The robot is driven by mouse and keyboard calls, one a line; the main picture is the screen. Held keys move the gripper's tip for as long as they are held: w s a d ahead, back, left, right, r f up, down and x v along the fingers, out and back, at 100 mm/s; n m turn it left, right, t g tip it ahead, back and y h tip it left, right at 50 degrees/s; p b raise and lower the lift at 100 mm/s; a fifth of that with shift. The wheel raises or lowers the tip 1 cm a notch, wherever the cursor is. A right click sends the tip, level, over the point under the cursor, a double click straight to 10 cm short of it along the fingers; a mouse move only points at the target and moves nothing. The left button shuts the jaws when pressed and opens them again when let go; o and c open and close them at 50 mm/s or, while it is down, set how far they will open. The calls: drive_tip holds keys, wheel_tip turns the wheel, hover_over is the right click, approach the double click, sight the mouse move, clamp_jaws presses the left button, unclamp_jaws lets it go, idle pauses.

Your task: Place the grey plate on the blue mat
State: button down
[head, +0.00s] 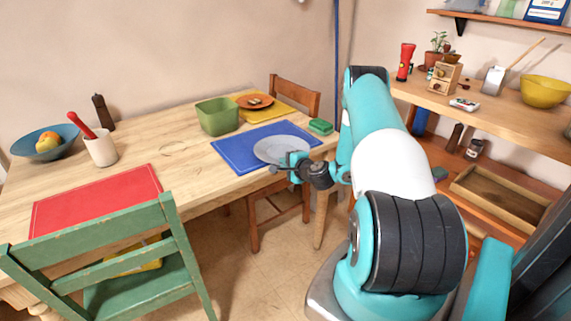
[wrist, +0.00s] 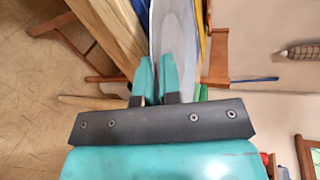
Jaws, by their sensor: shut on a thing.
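The grey plate (head: 281,149) is at the right end of the blue mat (head: 237,153) in the head view, over its right part. I cannot tell whether it touches the mat or is held just above it. My gripper (head: 297,165) is shut on the plate's near rim. In the wrist view the gripper's teal fingers (wrist: 155,75) pinch the edge of the plate (wrist: 176,28), which is seen nearly edge-on. A strip of the blue mat (wrist: 203,30) shows beside it.
A green container (head: 218,117) stands behind the mat, and a green sponge (head: 320,126) lies to its right. A yellow mat (head: 281,112) with a brown plate (head: 254,102) is farther back. A red mat (head: 97,199) lies at left. A wooden chair (head: 296,93) stands behind the table.

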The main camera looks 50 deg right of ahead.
drive_tip(key=c, duration=1.3)
unclamp_jaws()
drive_tip(key=shift+s, duration=0.1)
